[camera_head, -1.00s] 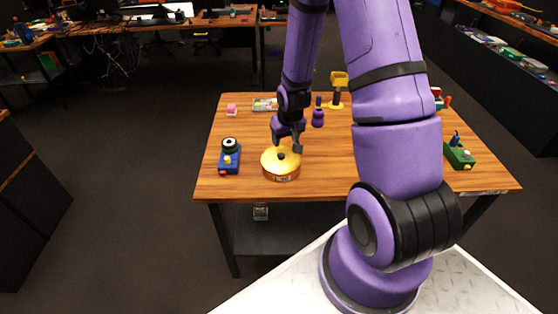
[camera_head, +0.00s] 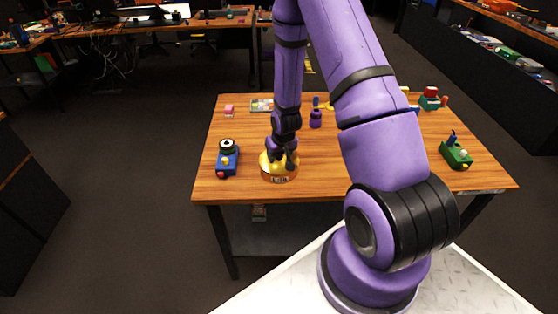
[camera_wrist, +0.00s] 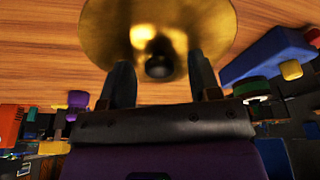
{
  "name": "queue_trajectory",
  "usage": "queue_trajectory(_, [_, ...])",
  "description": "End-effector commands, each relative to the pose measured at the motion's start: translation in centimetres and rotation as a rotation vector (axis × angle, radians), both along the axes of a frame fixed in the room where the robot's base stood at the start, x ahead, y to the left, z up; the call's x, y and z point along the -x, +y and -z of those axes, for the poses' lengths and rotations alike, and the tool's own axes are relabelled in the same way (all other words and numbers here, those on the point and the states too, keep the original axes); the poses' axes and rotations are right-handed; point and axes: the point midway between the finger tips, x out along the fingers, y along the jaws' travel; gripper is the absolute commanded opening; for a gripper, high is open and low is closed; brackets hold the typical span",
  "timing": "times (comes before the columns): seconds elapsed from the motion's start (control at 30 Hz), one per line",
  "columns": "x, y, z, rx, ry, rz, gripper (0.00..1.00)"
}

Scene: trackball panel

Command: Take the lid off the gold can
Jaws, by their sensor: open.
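The gold can (camera_head: 279,178) stands upright near the front left of the wooden table. Its gold lid (camera_head: 264,160) is on top, partly hidden by my gripper in the head view. In the wrist view the round lid (camera_wrist: 185,25) fills the upper middle, with a dark knob (camera_wrist: 159,66) at its centre. My gripper (camera_head: 282,163) is just above the lid in the head view. In the wrist view its two fingers (camera_wrist: 162,80) are open, one on each side of the knob. I cannot tell whether they touch the lid.
A blue box with a black-and-white round part (camera_head: 228,160) stands close to the left of the can. A purple item (camera_head: 315,119) is behind it. A green box (camera_head: 457,154) is at the right. The table's front middle is clear.

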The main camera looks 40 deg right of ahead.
Motion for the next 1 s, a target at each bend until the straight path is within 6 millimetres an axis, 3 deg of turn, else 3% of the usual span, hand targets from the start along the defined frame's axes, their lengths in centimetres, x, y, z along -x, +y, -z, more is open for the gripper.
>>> queue_trajectory(0.23, [-0.05,-0.02,0.14,0.000,0.000,0.000,0.57])
queue_trajectory(0.47, [-0.03,-0.02,0.13,0.000,0.000,0.000,0.06])
queue_trajectory(1.0, [-0.08,-0.04,-0.65,0.000,-0.002,0.001,0.05])
